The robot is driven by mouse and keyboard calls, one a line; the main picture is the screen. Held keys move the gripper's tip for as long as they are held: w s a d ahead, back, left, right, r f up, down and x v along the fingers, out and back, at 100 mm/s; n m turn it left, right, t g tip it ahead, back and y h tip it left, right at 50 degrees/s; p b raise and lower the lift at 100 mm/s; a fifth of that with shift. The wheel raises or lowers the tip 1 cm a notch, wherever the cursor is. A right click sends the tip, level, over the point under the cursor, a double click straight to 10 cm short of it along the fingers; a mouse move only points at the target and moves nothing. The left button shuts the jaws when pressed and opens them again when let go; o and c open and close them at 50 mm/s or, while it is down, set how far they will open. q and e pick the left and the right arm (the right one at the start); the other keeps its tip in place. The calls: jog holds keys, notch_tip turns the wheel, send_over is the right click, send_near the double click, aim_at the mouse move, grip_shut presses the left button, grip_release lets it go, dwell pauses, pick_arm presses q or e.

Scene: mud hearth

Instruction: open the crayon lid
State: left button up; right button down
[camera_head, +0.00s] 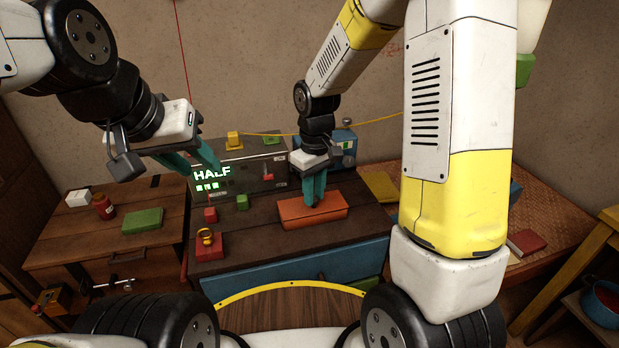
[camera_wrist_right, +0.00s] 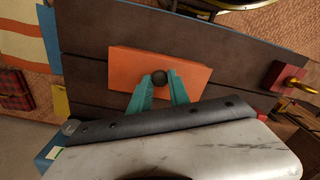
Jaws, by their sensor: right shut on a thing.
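An orange flat box, the crayon box (camera_head: 290,210), lies on the dark wooden table. Its lid (camera_wrist_right: 195,77) appears flat and closed, with a small dark round knob (camera_wrist_right: 160,77) on top. My right gripper (camera_head: 314,200) points down over the box, and its teal fingers are shut on the knob. The fingers hide the knob in the head view. My left gripper (camera_head: 214,167) hangs in the air at the left, above the table's left part. The spread of its fingertips is unclear, and I see nothing held in it.
A red block with a yellow ring (camera_head: 208,243) stands left of the box. Small red (camera_head: 210,215) and green (camera_head: 242,202) blocks sit behind it. A panel reading "HALF" (camera_head: 235,178) stands at the back. A side table (camera_head: 75,252) at the left carries a green block (camera_head: 142,220).

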jog(key=shift+w, duration=0.15)
jog(key=g, duration=0.1)
jog(key=w+r+g, duration=0.1)
jog(key=shift+w+a+g+h, duration=0.15)
jog(key=shift+g+h, duration=0.15)
jog(key=shift+w+a+r+g+h, duration=0.2)
jog(key=shift+w+g, duration=0.4)
jog(key=shift+g, duration=0.45)
jog(key=shift+w+a+r+g+h, duration=0.1)
jog(key=shift+w+r+g+h, duration=0.15)
jog(key=shift+w+g, duration=0.6)
jog(key=shift+s, duration=0.25)
jog(key=c, duration=1.2)
grip_release()
jog(key=v, duration=0.7)
jog(key=shift+w+r, duration=0.25)
jog(key=shift+w, duration=0.1)
